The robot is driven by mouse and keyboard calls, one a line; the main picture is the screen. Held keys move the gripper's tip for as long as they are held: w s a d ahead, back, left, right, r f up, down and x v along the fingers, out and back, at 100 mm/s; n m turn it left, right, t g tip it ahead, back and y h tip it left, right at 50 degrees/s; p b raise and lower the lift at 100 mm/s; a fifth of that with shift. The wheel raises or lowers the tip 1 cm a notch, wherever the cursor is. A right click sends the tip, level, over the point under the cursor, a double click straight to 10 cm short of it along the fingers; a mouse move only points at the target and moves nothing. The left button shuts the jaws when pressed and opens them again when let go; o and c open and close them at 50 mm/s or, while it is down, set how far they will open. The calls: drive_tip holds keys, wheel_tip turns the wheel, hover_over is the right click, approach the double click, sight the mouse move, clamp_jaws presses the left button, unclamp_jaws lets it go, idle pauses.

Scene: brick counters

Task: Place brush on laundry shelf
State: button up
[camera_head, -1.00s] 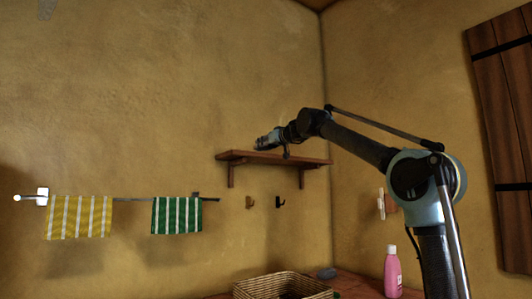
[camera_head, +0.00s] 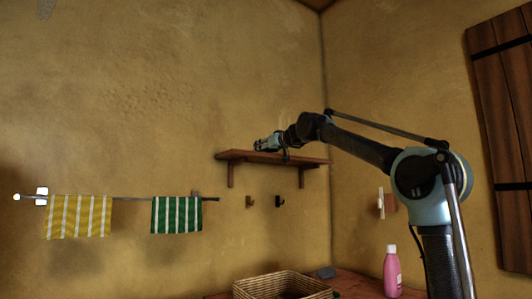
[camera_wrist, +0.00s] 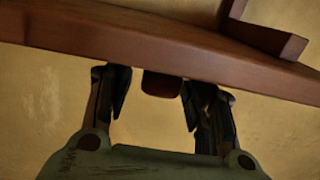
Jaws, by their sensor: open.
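The wooden laundry shelf (camera_head: 270,157) is fixed to the back wall; its front edge (camera_wrist: 120,42) crosses the wrist view, which appears upside down. My gripper (camera_head: 260,145) is at the shelf's left part, just above its top in the head view. In the wrist view its two dark fingers (camera_wrist: 156,100) are spread apart. A small brown block, apparently the brush (camera_wrist: 162,85), lies between the fingers against the shelf, with gaps on both sides. Most of it is hidden behind the shelf edge. I cannot make the brush out in the head view.
A wicker basket (camera_head: 283,282) and a pink bottle (camera_head: 392,272) stand on the counter below, with a dark grey item (camera_head: 322,272) behind the basket. A yellow towel (camera_head: 78,216) and a green towel (camera_head: 176,214) hang on a rail at left. Hooks sit under the shelf.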

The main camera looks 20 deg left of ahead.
drive_tip(key=v, duration=1.2)
drive_tip(key=shift+r, duration=0.1)
drive_tip(key=s+d+f+m+g+h, duration=0.15)
drive_tip(key=s+d+f, duration=0.5)
drive_tip(key=f, duration=0.85)
drive_tip(key=s+d+f+m+g+h, duration=0.1)
drive_tip(key=s+d+f+g+h, duration=0.15)
drive_tip(key=d+f, duration=0.95)
drive_tip(key=s+d+f+m+g+h, duration=0.15)
drive_tip(key=s+d+f, duration=0.4)
drive_tip(key=f, duration=1.15)
drive_tip(key=s+d+f+m+g+h, duration=0.1)
drive_tip(key=s+d+f+m+h, duration=0.1)
drive_tip(key=s+d+f, duration=0.4)
drive_tip(key=s+d+f+m+g+h, duration=0.1)
drive_tip(key=s+d+f, duration=0.5)
drive_tip(key=f, duration=0.8)
drive_tip(key=s+d+f+m+g+h, duration=0.1)
drive_tip(key=s+d+f+h, duration=0.4)
drive_tip(key=f, duration=0.5)
drive_tip(key=shift+s+d+f+m, duration=0.25)
drive_tip(key=shift+s+d+m, duration=0.6)
drive_tip(key=shift+s, duration=0.3)
